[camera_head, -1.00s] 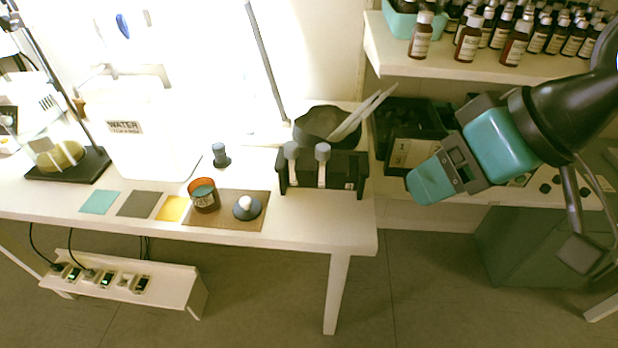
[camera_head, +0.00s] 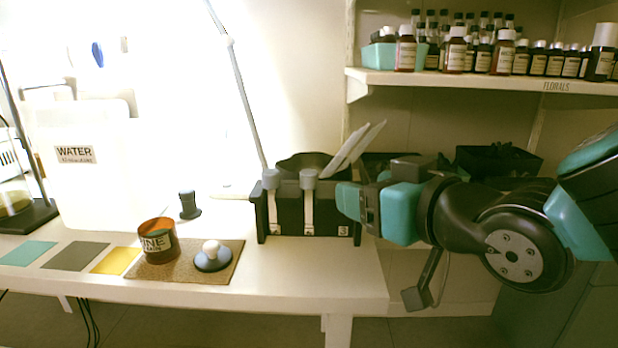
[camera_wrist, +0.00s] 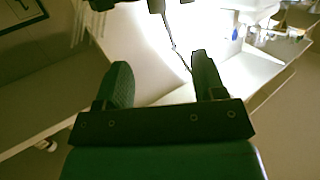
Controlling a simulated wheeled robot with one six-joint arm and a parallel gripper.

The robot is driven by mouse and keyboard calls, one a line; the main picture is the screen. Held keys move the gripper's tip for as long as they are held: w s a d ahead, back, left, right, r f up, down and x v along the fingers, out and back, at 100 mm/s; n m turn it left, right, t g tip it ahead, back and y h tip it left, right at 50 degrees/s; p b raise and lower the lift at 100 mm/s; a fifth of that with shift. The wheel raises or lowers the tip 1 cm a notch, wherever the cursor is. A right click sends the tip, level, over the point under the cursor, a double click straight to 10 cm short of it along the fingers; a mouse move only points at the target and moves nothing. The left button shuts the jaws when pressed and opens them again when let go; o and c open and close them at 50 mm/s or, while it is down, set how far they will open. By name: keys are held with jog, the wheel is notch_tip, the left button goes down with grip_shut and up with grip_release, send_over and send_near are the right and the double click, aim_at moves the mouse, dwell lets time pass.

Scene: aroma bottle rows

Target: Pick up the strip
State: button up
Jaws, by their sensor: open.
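Two white paper strips (camera_head: 354,146) stick up at a slant from behind the black holder in the head view, beside a dark bowl (camera_head: 300,162). Their lower ends are hidden. I cannot tell which strip is meant. My gripper (camera_head: 347,200) points left at the right end of the black holder, below the strips' visible ends in the picture. I cannot tell whether it touches the holder. In the wrist view my gripper (camera_wrist: 162,75) has its two fingers spread apart with nothing between them. I cannot make out the strips clearly there.
The black holder (camera_head: 332,214) carries two grey-topped droppers. A labelled orange jar (camera_head: 160,243) and a grey white-knobbed piece (camera_head: 212,258) stand on a brown mat (camera_head: 188,274). A shelf (camera_head: 470,82) with several bottles hangs above my arm. The table's front right is clear.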

aim_at(314, 175)
jog(key=p+x, duration=0.9)
jog(key=p, duration=0.4)
jog(key=shift+w+a+f, duration=0.1)
jog(key=shift+w, duration=0.2)
jog(key=shift+p+x, duration=0.6)
jog(key=shift+x, duration=2.1)
jog(key=shift+d, duration=0.2)
jog(key=c, duration=0.8)
